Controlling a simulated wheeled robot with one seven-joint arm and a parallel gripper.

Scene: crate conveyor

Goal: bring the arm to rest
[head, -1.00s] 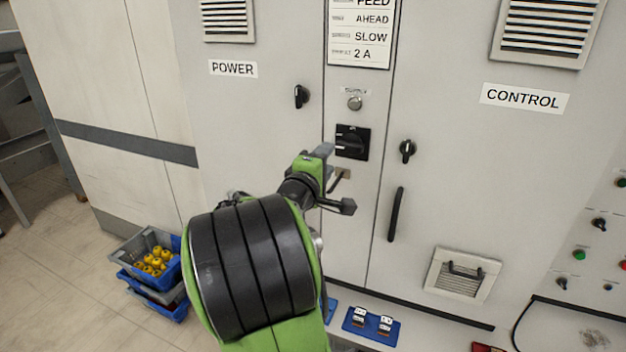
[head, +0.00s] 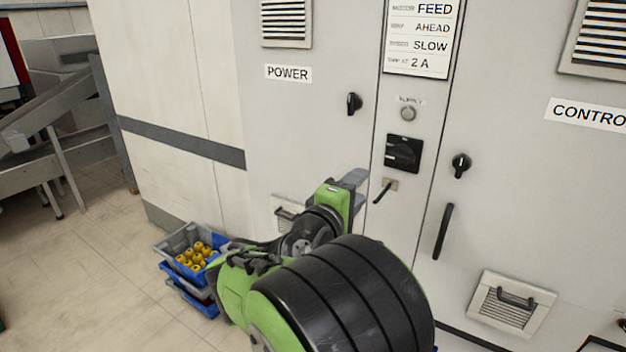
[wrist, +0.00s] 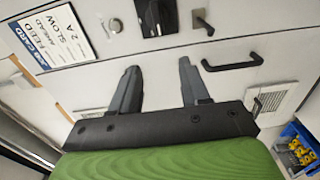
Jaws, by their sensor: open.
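My gripper (wrist: 157,88) is open and empty in the wrist view, its two grey fingers well apart and pointing at the cabinet front. In the head view my gripper (head: 353,186) stands in front of the grey cabinet (head: 330,140), left of and slightly below a black rotary switch (head: 403,153). A small lever on a plate (head: 384,190) shows just right of the fingers. The fingers appear apart from both. My arm's bulky green and black links hide part of the lower cabinet.
Stacked crates (head: 190,262) with yellow parts stand on the floor at lower left. A black door handle (head: 443,231) and a vented panel with a handle (head: 511,302) jut from the cabinet at right. Open floor lies at left, before a grey metal frame (head: 50,150).

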